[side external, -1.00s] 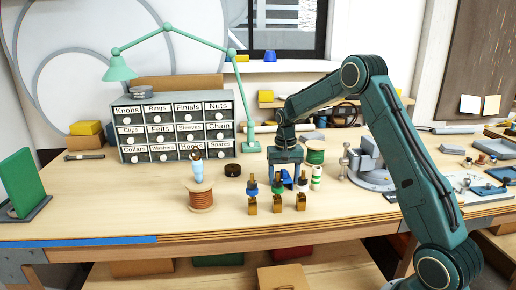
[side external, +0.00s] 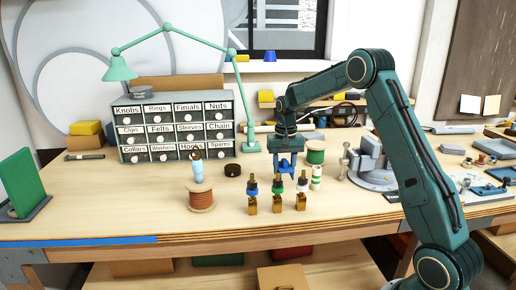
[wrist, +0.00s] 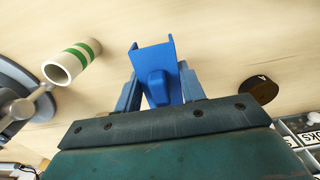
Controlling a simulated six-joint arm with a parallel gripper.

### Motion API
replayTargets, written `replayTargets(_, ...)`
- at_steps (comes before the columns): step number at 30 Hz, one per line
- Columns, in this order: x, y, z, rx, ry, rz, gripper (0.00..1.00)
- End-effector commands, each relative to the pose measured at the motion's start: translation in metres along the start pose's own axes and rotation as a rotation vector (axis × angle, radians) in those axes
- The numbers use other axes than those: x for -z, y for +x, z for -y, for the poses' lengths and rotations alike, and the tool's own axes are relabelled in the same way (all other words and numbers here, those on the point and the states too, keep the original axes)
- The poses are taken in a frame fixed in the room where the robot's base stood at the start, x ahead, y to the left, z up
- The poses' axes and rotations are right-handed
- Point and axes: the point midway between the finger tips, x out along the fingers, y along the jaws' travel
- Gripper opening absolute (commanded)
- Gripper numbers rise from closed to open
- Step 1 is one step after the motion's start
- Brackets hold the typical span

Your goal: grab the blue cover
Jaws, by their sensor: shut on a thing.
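In the side view the cover (side external: 287,165) hangs below my gripper (side external: 287,158), above the bench and behind a row of three small brass-based fittings (side external: 277,192). The fingers partly hide its sides in the wrist view.
A green-striped white tube (side external: 316,177) and a green spool (side external: 315,153) stand to the right, near a grey vise (side external: 372,170). A black puck (side external: 232,169) and a copper-wire spool (side external: 201,196) are on the left. The front bench strip is clear.

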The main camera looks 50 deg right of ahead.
Motion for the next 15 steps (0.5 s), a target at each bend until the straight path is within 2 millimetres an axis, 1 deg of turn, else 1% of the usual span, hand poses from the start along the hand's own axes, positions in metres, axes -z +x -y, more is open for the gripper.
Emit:
replayTargets(1,0.001,-0.011,0.0,0.002,0.0,-0.006,0.16)
replayTargets(5,0.001,-0.037,0.0,0.002,0.0,-0.007,0.16)
replayTargets(15,0.001,-0.112,0.0,0.002,0.0,-0.005,0.16)
